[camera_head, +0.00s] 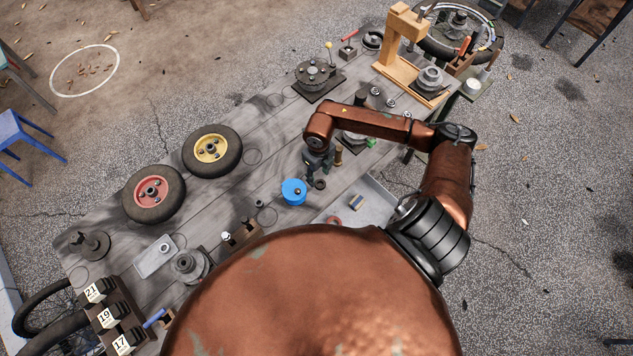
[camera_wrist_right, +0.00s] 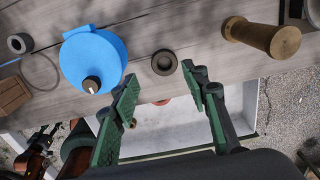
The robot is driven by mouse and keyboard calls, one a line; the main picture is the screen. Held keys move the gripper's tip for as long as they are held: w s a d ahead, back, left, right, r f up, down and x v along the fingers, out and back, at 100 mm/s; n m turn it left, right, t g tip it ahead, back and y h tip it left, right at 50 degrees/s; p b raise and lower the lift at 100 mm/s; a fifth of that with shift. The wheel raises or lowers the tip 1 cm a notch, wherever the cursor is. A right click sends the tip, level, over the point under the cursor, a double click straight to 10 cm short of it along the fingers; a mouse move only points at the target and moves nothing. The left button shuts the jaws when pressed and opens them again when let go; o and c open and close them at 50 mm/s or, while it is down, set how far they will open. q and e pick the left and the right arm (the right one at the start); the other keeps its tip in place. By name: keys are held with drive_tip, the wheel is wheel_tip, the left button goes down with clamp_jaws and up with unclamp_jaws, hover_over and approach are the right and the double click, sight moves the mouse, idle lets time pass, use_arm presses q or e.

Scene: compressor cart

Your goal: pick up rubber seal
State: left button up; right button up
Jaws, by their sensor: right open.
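A small black ring that looks like the rubber seal (camera_wrist_right: 164,62) lies flat on the grey wooden table (camera_wrist_right: 150,20), near its edge. In the head view the ring (camera_head: 320,184) sits just beside my right gripper (camera_head: 318,172). In the wrist view my right gripper (camera_wrist_right: 160,82) is open, its two green-padded fingers spread. The ring lies just beyond the fingertips, roughly centred between them and not held. My left gripper is not in view.
A blue round container (camera_wrist_right: 92,60) with a dark knob stands left of the ring. A brass cylinder (camera_wrist_right: 262,38) lies or stands to the right. Another small dark ring (camera_wrist_right: 20,43) is farther left. A pale open tray (camera_head: 372,200) is below the table edge.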

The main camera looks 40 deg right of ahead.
sight(321, 186)
drive_tip(key=f, duration=0.3)
drive_tip(key=shift+s+d+f, duration=0.1)
drive_tip(key=shift+s+d, duration=0.25)
drive_tip(key=shift+s, duration=0.05)
wheel_tip(321, 186, down, 3)
drive_tip(key=shift+r+p, duration=0.1)
drive_tip(key=shift+p, duration=0.2)
drive_tip(key=c, duration=0.7)
drive_tip(key=shift+c, duration=1.2)
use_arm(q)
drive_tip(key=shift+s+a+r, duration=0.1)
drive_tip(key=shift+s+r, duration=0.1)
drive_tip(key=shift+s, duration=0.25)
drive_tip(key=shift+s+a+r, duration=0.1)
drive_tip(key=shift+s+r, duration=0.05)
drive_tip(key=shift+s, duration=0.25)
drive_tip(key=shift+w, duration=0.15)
use_arm(e)
drive_tip(key=shift+r, duration=0.1)
